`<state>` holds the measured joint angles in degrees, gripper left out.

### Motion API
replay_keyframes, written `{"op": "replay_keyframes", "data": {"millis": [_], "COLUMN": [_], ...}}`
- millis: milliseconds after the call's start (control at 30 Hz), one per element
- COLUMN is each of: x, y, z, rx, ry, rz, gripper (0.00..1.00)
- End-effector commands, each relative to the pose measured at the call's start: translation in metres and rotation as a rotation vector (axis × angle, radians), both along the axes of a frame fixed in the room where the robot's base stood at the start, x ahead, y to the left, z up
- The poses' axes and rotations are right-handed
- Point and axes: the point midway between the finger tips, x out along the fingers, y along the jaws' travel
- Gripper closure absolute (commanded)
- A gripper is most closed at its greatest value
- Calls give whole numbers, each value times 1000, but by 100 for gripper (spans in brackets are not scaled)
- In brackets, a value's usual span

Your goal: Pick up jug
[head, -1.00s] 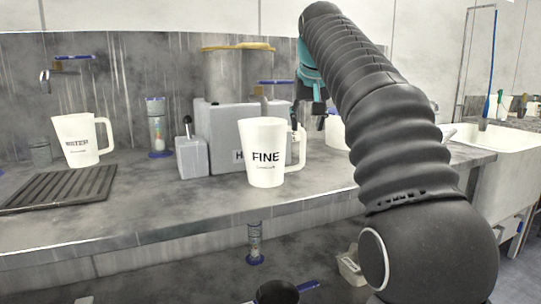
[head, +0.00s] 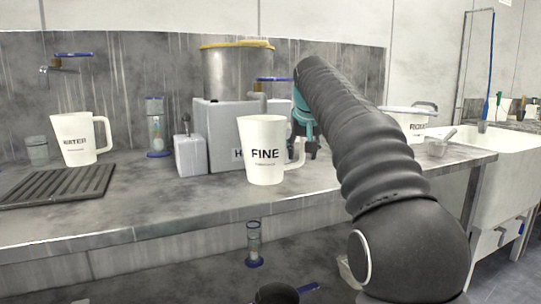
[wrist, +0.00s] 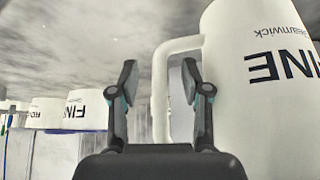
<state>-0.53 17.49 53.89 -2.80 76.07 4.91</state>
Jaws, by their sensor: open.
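A white jug marked FINE (head: 262,160) stands upright near the front edge of the counter, its handle (head: 295,152) facing right toward my arm. My gripper is just right of this handle in the head view, mostly hidden behind my arm. In the wrist view my gripper (wrist: 160,85) is open, and the handle (wrist: 160,100) of the large FINE jug (wrist: 262,90) shows between its two fingers. The lettering is upside down there. I cannot tell whether the fingers touch the handle.
A white WATER jug (head: 80,138) stands at left beside a dark ribbed drain mat (head: 50,187). A grey box (head: 222,125) and a metal drum (head: 228,75) stand behind the FINE jug. A ROUGH-marked jug (head: 408,125) stands right of my arm, near a white sink (head: 492,155).

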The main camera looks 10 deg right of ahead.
Motion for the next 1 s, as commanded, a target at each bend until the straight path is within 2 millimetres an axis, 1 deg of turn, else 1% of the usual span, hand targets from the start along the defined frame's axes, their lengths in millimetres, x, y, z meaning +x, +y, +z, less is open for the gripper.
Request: {"op": "replay_keyframes", "data": {"millis": [33,100,367,400,467,500,533,567,1000], "x": [4,8,10,10,10,10,10,10,10], "y": [0,-1,-1,-1,-1,-1,-1,-1,0], "z": [-8,-14,-16,-16,-15,-15,-15,-15,-13], "rx": [0,0,0,0,0,0,0,0,1], "ry": [1,1,-1,-1,-1,-1,-1,-1,-6], "rz": [0,0,0,0,0,0,0,0,0], "gripper": [53,53,53,63,78,88,95,100,100]}}
